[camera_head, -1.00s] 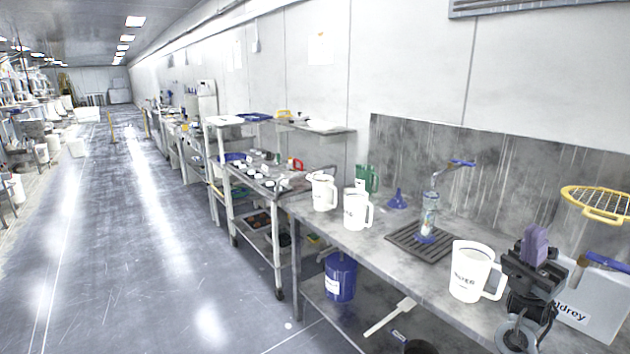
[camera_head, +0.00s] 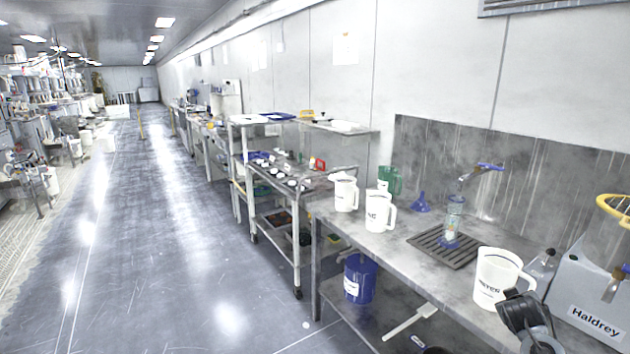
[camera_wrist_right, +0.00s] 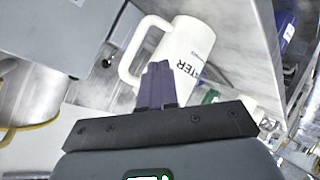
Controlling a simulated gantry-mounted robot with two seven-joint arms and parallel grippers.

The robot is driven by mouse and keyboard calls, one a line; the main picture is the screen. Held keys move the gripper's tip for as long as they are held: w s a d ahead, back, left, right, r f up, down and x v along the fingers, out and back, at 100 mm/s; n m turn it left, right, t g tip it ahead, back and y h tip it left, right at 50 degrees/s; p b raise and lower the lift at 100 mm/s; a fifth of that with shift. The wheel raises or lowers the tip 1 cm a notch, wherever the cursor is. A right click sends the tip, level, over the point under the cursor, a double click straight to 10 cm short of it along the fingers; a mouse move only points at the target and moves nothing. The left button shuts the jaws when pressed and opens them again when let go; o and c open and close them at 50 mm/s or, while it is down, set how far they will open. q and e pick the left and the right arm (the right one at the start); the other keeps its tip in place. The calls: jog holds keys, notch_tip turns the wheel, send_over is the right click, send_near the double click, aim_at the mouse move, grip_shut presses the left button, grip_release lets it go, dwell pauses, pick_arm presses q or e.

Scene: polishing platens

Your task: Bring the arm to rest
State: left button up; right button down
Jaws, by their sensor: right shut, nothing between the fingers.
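My right gripper (camera_wrist_right: 158,72) shows in the right wrist view with its two purple fingers together and nothing between them. Its tips overlap the picture of a white pitcher (camera_wrist_right: 188,58) marked WATER; I cannot tell whether they touch. In the head view a dark part of my right arm (camera_head: 526,314) is low at the right, in front of the same white pitcher (camera_head: 494,276) on the bench. The fingers are not clear there. My left gripper is in neither view.
The grey bench (camera_head: 450,290) holds two more white pitchers, a blue funnel (camera_head: 420,202) and a black drain grate (camera_head: 437,252). A grey Haldrey box (camera_head: 592,300) stands at the right. A cart (camera_head: 300,215) stands beyond the bench. Open floor (camera_head: 190,260) lies left.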

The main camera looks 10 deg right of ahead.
jog(key=s+a+f+g+y, duration=0.1)
jog(key=s+f+g, duration=0.4)
jog(key=s, duration=0.2)
jog(key=s+a+f+n+y, duration=0.1)
jog(key=s+a+f, duration=0.2)
jog(key=a+f, duration=0.35)
jog(key=s+a+f+n+t+y, duration=0.1)
jog(key=s+a+f, duration=0.25)
jog(key=a, duration=0.55)
jog(key=s+a+f+n+y, duration=0.1)
jog(key=s+a+f, duration=0.1)
jog(key=a+f, duration=0.45)
jog(key=s+a+r+y, duration=0.2)
jog(key=s+a+y, duration=0.3)
jog(key=s+a, duration=1.5)
notch_tip(320, 180, up, 41)
jog(key=s+p, duration=0.1)
jog(key=p, duration=3.9)
jog(key=shift+d, duration=0.45)
